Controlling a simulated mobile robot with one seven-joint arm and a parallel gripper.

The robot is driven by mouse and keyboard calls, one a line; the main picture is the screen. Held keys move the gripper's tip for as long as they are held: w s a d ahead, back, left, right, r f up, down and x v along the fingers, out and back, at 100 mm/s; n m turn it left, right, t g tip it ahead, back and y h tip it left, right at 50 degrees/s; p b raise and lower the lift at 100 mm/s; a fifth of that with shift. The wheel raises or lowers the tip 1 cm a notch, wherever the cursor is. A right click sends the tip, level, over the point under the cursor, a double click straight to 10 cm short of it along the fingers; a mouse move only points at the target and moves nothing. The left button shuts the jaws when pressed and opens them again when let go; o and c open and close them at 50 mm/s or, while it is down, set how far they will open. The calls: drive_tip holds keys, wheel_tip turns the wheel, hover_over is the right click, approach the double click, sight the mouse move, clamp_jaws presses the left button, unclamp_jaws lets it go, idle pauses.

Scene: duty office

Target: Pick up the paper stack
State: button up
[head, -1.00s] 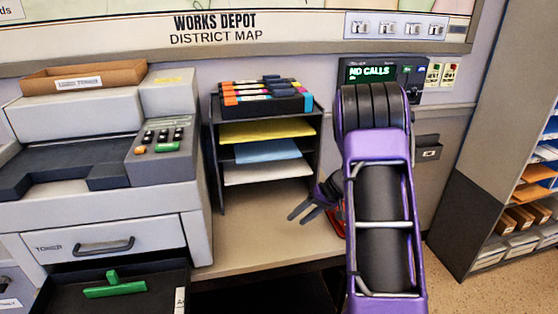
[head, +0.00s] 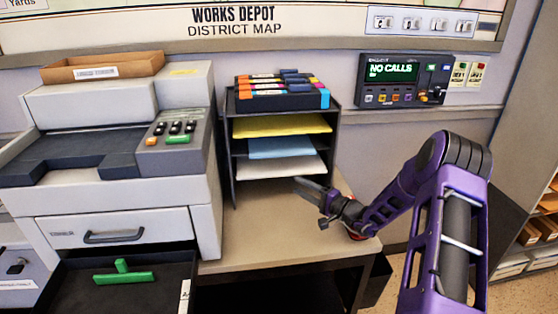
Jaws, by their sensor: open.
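A dark paper rack (head: 336,150) stands on the desk, with a yellow paper stack (head: 282,126), a light blue paper stack (head: 280,147) and a white paper stack (head: 280,168) on its shelves, from top to bottom. I cannot tell which of them the task means. My gripper (head: 307,187) is open and points left, just below the front right edge of the white stack. It looks empty. Whether it touches the rack or paper is not clear.
Several coloured cartridges (head: 282,94) sit on top of the rack. A large grey copier (head: 120,195) stands close on the left, with a dark open drawer (head: 70,285) holding a green handle (head: 123,273). The tan desk top (head: 265,235) in front of the rack is clear.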

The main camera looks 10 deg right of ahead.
sight(280, 175)
drive_tip(key=shift+r+x, duration=0.1)
drive_tip(key=shift+x, duration=2.05)
drive_tip(key=shift+r+x, duration=0.15)
drive_tip(key=shift+x, duration=2.05)
drive_tip(key=shift+s+a, duration=0.15)
drive_tip(key=shift+c, duration=0.3)
clamp_jaws()
